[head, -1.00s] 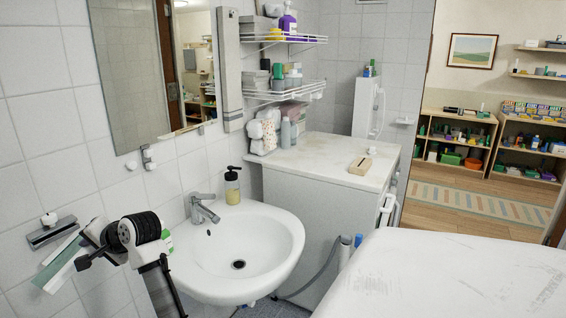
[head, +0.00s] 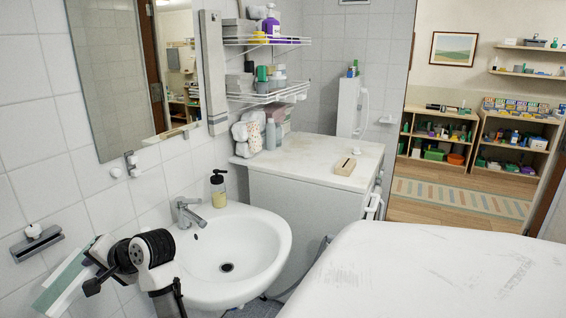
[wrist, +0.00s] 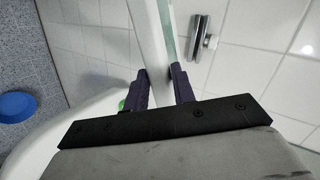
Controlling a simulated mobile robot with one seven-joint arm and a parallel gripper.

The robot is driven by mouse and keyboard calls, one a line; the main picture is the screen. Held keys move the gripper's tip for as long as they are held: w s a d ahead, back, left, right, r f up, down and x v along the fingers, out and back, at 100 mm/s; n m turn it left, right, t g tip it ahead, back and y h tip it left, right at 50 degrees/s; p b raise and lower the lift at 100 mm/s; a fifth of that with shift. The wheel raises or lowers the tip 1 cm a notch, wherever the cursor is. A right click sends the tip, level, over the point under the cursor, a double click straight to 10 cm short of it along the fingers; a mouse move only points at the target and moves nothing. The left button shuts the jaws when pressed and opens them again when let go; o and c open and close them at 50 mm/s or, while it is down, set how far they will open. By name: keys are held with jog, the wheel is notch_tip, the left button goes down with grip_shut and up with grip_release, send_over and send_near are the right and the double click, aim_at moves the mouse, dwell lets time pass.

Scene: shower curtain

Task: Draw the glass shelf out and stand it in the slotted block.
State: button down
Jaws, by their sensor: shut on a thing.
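The glass shelf (head: 62,284) is a flat, pale greenish panel at the lower left of the head view, below and apart from the wall bracket (head: 38,243). My gripper (head: 93,264) is shut on the shelf at the left of the sink. In the wrist view the shelf (wrist: 152,38) stands between the two dark fingers of my gripper (wrist: 160,88) and runs up out of the picture; its far end is cut off. The slotted block (head: 345,166) is a small wooden block with a dark slot, on the white cabinet top. Nothing stands in it.
The sink (head: 245,250) with its tap (head: 186,211) and soap bottle (head: 218,190) lies between my gripper and the cabinet (head: 300,160). A large white surface (head: 430,270) fills the lower right. Wire racks (head: 268,92) hang above the cabinet's left end.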

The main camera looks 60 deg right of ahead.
jog(key=s+r+p, duration=0.1)
jog(key=s+p, duration=0.1)
jog(key=s, duration=0.5)
jog(key=shift+d+r, duration=0.15)
jog(key=shift+d, duration=0.25)
